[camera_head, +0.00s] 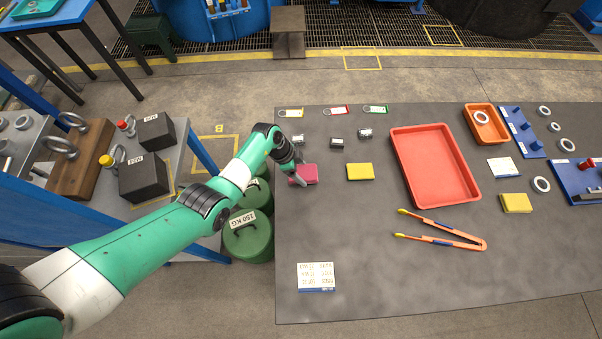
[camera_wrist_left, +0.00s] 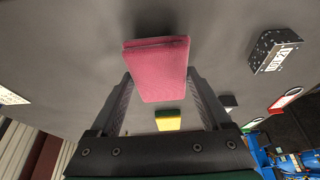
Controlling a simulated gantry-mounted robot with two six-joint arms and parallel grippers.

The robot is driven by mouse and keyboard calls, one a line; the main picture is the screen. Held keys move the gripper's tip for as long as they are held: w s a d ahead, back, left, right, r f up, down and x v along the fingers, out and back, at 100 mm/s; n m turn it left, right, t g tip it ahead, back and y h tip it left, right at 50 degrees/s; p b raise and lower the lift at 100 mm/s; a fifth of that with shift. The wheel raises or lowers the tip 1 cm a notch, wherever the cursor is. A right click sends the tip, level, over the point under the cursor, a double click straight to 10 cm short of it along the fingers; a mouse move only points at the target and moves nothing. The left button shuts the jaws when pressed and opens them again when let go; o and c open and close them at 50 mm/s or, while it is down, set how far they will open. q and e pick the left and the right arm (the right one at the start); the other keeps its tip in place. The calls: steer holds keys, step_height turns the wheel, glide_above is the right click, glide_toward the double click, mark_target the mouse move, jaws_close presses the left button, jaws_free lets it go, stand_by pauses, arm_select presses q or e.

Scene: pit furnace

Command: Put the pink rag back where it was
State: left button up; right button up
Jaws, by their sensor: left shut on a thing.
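The pink rag (camera_head: 304,174) is a folded block near the left edge of the grey table (camera_head: 350,250) in the head view. My left gripper (camera_head: 297,178) reaches it from the left, fingers pointing down, and is shut on it. In the left wrist view the rag (camera_wrist_left: 160,68) sits between the two fingers (camera_wrist_left: 160,95). I cannot tell whether the rag touches the table. A yellow rag (camera_head: 360,172) lies just to its right; it also shows in the left wrist view (camera_wrist_left: 168,120). My right gripper is not in view.
A red tray (camera_head: 448,192) lies mid-table, with orange tongs (camera_head: 445,236) in front. Small metal blocks (camera_head: 337,143) and key tags (camera_head: 335,111) lie behind the rags. A white card block (camera_head: 316,276) is near the front. Green weights (camera_head: 248,240) stand left of the table.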

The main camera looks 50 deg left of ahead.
arm_select(q)
steer(key=shift+f, duration=0.3)
steer(key=shift+f, duration=0.1)
